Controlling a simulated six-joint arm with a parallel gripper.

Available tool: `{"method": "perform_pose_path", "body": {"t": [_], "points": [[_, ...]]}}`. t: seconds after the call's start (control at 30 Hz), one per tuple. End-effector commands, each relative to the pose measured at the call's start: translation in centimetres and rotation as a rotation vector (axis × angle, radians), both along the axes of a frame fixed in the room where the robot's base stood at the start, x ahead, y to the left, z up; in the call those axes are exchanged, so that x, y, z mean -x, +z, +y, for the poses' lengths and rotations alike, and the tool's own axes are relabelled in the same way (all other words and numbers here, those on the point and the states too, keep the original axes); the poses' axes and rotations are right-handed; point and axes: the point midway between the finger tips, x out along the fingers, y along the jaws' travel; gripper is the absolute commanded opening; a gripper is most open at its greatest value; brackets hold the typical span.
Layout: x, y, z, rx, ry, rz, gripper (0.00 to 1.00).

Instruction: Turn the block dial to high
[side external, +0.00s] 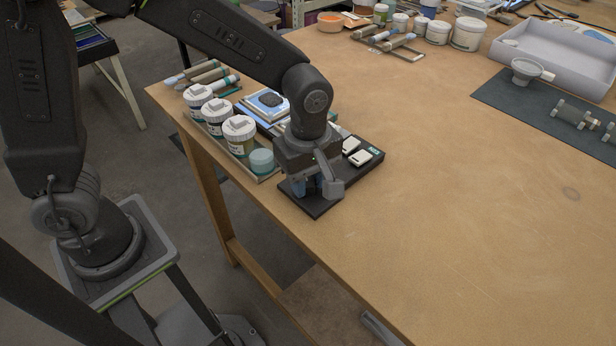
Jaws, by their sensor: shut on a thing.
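A dark control board (318,205) lies flat near the table's left edge, with pale square blocks (360,157) at its right end. My gripper (314,188) points straight down over the board's near left part. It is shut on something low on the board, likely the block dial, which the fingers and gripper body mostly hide. A bit of blue shows between the fingers. The dial's markings and its setting cannot be made out.
Several lidded paint jars (238,134) stand in a tray just left of my gripper, with a teal-topped cup (261,161) close by. A framed blue piece (266,104) lies behind. A grey bin (556,62) and dark mat (520,101) are at far right. The table's middle and right front are clear.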

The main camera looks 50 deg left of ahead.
Motion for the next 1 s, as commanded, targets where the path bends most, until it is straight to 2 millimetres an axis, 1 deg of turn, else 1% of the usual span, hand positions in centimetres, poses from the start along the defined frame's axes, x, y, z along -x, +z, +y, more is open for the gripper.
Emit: {"method": "perform_pose_path", "body": {"t": [0.17,0.37,1.0], "points": [[-0.01,0.06,0.00,0.000,-0.033,-0.001,0.08],[-0.02,0.06,-0.01,-0.001,-0.137,0.000,0.08],[0.01,0.08,-0.08,-0.001,-0.724,-0.002,0.08]]}}
